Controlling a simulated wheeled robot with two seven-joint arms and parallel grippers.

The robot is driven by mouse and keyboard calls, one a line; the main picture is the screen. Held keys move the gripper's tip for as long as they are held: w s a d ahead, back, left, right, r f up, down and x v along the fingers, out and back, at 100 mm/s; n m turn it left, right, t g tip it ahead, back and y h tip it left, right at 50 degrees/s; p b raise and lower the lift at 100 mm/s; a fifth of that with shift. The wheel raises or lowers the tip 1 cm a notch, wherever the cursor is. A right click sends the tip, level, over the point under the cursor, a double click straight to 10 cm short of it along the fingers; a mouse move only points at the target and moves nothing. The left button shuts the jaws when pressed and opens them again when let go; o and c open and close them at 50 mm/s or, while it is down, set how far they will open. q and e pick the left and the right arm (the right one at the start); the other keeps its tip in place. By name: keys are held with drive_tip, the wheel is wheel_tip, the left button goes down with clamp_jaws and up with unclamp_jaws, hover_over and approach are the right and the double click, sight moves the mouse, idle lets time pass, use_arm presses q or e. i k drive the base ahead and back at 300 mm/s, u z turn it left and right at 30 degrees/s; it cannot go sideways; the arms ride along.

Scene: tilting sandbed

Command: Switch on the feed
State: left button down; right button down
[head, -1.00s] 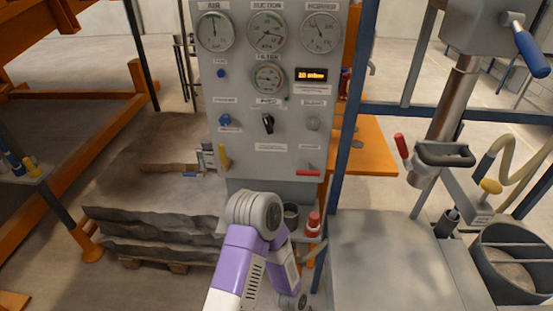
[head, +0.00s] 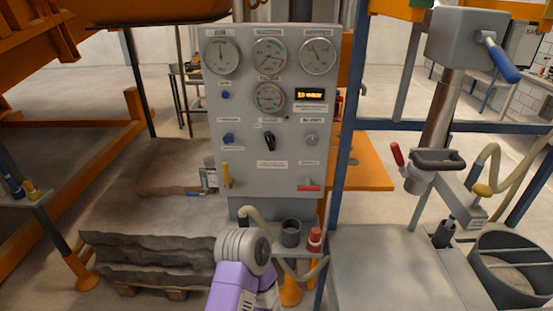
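A grey control panel (head: 240,110) stands upright in the middle of the head view. It carries gauges, a small lit orange display (head: 311,95), a black rotary switch (head: 269,141), blue knobs (head: 228,138) and a grey knob (head: 311,139). A yellow lever (head: 227,174) sits at its lower left and a red-handled lever (head: 308,188) at its lower right. The labels are too small to read surely, so I cannot tell which control is the feed. A purple and white arm link of mine rises at the bottom centre, below the panel. Neither gripper's fingers show.
Below the panel are a dark cup (head: 290,233), a red-capped item (head: 314,239) and a pale hose. A grey bench (head: 385,270) and a round bin (head: 510,270) stand at the right. Layered grey slabs (head: 145,258) lie at the left. A blue post (head: 345,150) rises beside the panel.

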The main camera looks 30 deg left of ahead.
sight(271, 139)
drive_tip(key=k, duration=1.1)
drive_tip(key=u, duration=0.6)
drive_tip(key=i, duration=1.4)
drive_tip(key=z, duration=0.6)
drive_tip(key=i, duration=0.3)
drive_tip(key=z, duration=0.35)
